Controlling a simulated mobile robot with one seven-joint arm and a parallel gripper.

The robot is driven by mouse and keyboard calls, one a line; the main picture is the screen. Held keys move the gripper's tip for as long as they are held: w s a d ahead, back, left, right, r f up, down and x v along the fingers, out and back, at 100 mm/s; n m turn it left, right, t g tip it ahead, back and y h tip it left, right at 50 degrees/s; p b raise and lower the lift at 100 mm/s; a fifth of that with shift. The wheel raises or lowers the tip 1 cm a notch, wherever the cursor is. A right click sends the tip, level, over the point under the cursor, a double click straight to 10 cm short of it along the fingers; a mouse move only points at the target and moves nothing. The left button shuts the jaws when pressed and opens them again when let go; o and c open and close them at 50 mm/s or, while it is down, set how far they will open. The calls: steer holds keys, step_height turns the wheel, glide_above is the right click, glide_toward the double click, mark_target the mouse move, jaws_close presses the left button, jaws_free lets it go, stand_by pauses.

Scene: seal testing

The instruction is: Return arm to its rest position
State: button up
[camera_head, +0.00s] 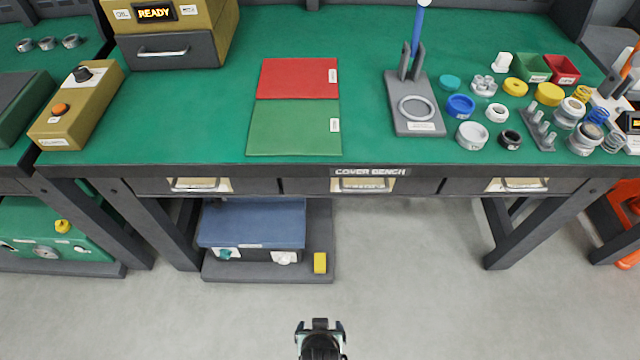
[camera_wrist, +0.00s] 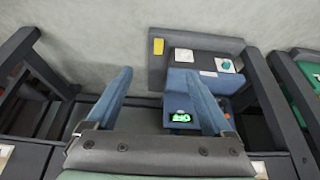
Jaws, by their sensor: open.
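My gripper (camera_head: 320,326) shows at the bottom middle of the head view, in front of the bench and over the bare floor. In the wrist view its two blue-grey fingers (camera_wrist: 168,95) stand wide apart with nothing between them that they touch. The gripper is open and empty. The green-topped bench (camera_head: 215,110) lies beyond it in the head view, apart from it.
A blue box (camera_head: 250,222) sits on a low dark platform (camera_head: 318,210) under the bench; the box also shows in the wrist view (camera_wrist: 200,78). Bench legs (camera_head: 497,232) stand either side. A red mat (camera_head: 297,78), a green mat (camera_head: 293,128) and several small parts lie on top. Open floor (camera_head: 420,290) surrounds my gripper.

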steer(key=w+r+t+b, duration=0.8)
steer(key=w+r, duration=1)
steer(key=w, duration=0.3)
step_height(320, 180, up, 11)
steer(key=w+t+b, duration=0.3)
steer(key=s+r+t+b, duration=0.2)
steer(key=r+t+b, duration=0.1)
steer(key=r, duration=0.6)
steer(key=s+r+t+b, duration=0.2)
steer(key=r+t+b, duration=0.1)
steer(key=r, duration=0.5)
steer(key=s+r+t+b, duration=0.5)
steer(key=s+r+t, duration=0.1)
steer(key=s+r, duration=0.75)
step_height(320, 180, up, 37)
steer(key=w+p, duration=0.1)
steer(key=p, duration=3.8)
steer(key=shift+r+g, duration=0.2)
steer(key=shift+g, duration=0.1)
